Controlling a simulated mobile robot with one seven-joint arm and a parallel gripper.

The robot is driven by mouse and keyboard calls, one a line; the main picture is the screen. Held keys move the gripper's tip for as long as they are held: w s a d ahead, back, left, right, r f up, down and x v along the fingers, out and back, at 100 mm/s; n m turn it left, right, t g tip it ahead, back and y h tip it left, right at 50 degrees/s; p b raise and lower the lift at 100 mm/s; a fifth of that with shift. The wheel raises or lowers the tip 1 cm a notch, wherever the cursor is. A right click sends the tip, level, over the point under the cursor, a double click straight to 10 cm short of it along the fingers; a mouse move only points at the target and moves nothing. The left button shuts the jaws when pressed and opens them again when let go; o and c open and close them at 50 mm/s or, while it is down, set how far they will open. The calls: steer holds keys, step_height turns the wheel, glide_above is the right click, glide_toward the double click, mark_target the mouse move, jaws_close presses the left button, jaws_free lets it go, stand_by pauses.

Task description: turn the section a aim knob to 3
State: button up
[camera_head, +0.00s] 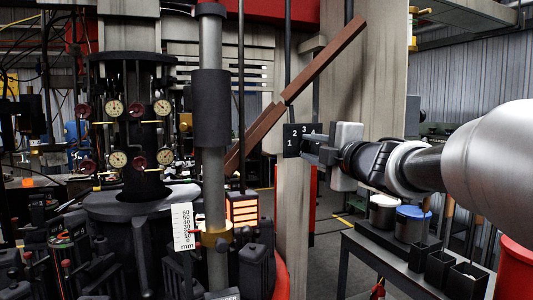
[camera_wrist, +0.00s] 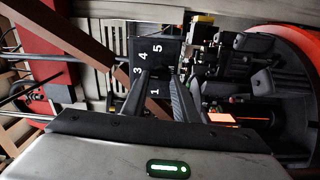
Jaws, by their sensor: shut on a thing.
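The dial plate (camera_head: 290,149) of the aim knob is a small dark panel with white numbers, fixed by the upright post. In the head view 1, 2 and 3 show; in the wrist view the plate (camera_wrist: 149,70) shows 1, 3, 4 and 5. My gripper (camera_head: 313,140) reaches in from the right, its fingers up against the plate. In the wrist view the two dark fingers (camera_wrist: 160,80) stand in front of the plate, a little apart, shut on the knob. The knob itself is mostly hidden by the fingers, and I cannot tell which number it points at.
A brown slanted bar (camera_head: 322,62) passes behind and above the plate. A grey vertical pipe (camera_head: 210,130) and a gauge cluster stand at left.

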steer(key=shift+r+n, duration=0.1)
steer(key=shift+n, duration=0.3)
steer(key=o, duration=1.1)
steer(key=shift+c, duration=0.2)
steer(key=p+v, duration=0.2)
steer(key=v, duration=1.5)
steer(key=shift+s, duration=0.15)
